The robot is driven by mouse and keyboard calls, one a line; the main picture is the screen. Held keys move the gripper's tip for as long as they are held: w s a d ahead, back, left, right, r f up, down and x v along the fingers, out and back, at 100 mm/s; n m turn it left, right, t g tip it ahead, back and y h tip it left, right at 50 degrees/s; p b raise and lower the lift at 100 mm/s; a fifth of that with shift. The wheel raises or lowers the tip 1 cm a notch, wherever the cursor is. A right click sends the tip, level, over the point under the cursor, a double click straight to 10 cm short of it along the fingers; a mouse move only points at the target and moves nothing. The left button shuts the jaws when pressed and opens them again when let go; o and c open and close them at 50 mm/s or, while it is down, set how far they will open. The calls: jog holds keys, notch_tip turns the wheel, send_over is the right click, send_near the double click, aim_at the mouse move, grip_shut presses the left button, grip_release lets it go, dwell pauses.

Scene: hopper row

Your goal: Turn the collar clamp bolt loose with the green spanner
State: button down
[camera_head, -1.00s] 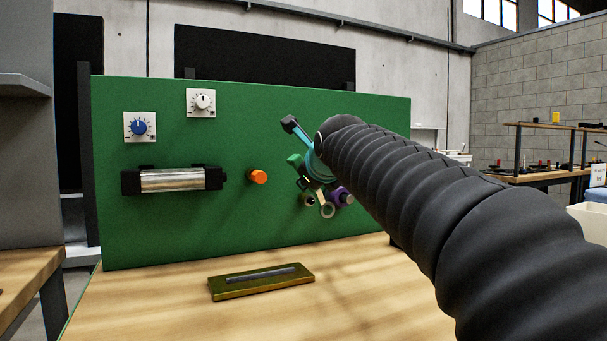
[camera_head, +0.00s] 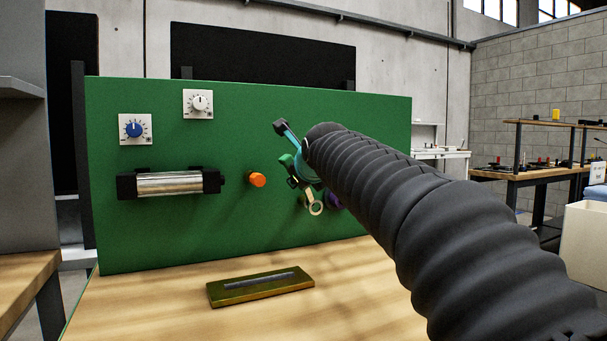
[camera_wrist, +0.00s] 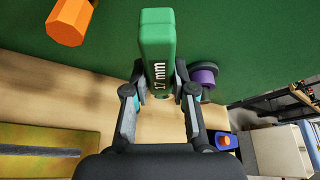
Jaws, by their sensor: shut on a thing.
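The green spanner has a green handle marked "17 mm" (camera_wrist: 158,45), held between the two fingers of my gripper (camera_wrist: 159,78) in the wrist view. In the head view my gripper (camera_head: 299,168) is in front of the green panel, partly hidden by my arm. The spanner's pale shaft and ring end (camera_head: 316,208) hang below it, apparently clear of any bolt head. An orange hexagonal head (camera_head: 257,180) sticks out of the panel to the left; it also shows in the wrist view (camera_wrist: 70,22). I cannot tell which fitting is the collar clamp bolt.
A purple knob (camera_wrist: 203,76) is right of the spanner, mostly hidden in the head view. The green panel (camera_head: 230,120) carries a blue dial (camera_head: 133,129), a white dial (camera_head: 199,103) and a metal cylinder (camera_head: 168,183). An olive tray (camera_head: 222,297) lies on the wooden bench.

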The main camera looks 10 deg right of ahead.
jog(key=w+d+m+g+y+p, duration=0.1)
jog(key=d+m+y+p, duration=0.1)
jog(key=d+m+p, duration=0.1)
jog(key=w+d+r+m+g+y+p, duration=0.1)
jog(key=w+d+m+y+p, duration=0.1)
jog(key=d+m, duration=0.3)
jog(key=shift+w+d+y+p, duration=0.25)
jog(key=shift+d+y+p, duration=0.35)
jog(key=shift+y, duration=0.2)
jog(key=shift+w+a, duration=0.2)
jog(key=shift+w, duration=0.8)
dwell(1.6)
dwell(0.3)
jog(key=shift+s+a+r+n+h, duration=0.25)
jog(key=shift+a+n+h, duration=0.25)
jog(key=shift+a, duration=0.2)
jog(key=shift+s+a+r+n+h, duration=0.2)
jog(key=shift+a+n+h, duration=0.25)
jog(key=shift+a, duration=0.25)
jog(key=shift+s+a+r+n+t+h, duration=0.1)
jog(key=shift+s+a+n+t+h, duration=0.1)
jog(key=shift+a+n, duration=0.25)
jog(key=shift+s+a+f+n+t+h, duration=0.15)
jog(key=shift+a+n+h, duration=0.15)
jog(key=shift+a, duration=0.15)
jog(key=shift+s+a+r+n+t+h, duration=0.1)
jog(key=shift+a+r+n+t+h, duration=0.05)
jog(key=shift+a+n, duration=0.3)
